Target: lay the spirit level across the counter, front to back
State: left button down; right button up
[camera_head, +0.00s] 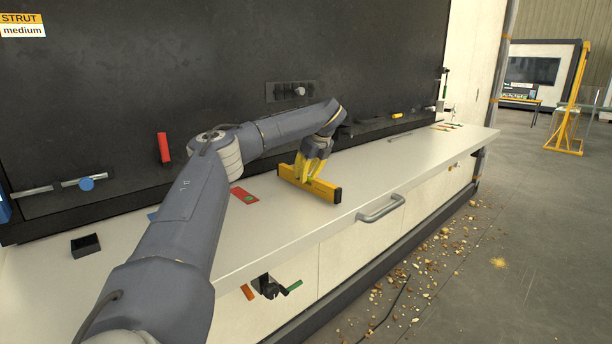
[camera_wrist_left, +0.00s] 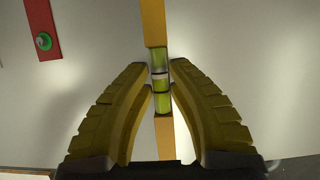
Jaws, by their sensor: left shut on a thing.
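The yellow spirit level (camera_head: 323,189) with dark ends is at the middle of the white counter (camera_head: 285,215), at or just above its top. Whether it touches the counter I cannot tell. In the head view its near end points toward the counter's front edge and its far end toward the dark back panel. My left gripper (camera_head: 312,174) is shut on the spirit level near its middle. In the left wrist view the spirit level (camera_wrist_left: 155,25) runs up the picture, with its green vial between the fingers of the left gripper (camera_wrist_left: 160,90). My right gripper is not in view.
A red plate with a green knob (camera_head: 243,195) lies on the counter left of the level. A small black box (camera_head: 86,244) is at the near left. A metal handle (camera_head: 381,208) sticks out from the front. The counter right of the level is mostly clear.

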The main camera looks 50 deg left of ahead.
pick_arm(q)
jog(key=shift+f, duration=0.55)
jog(key=c, duration=1.3)
grip_release()
jog(key=shift+o, duration=0.2)
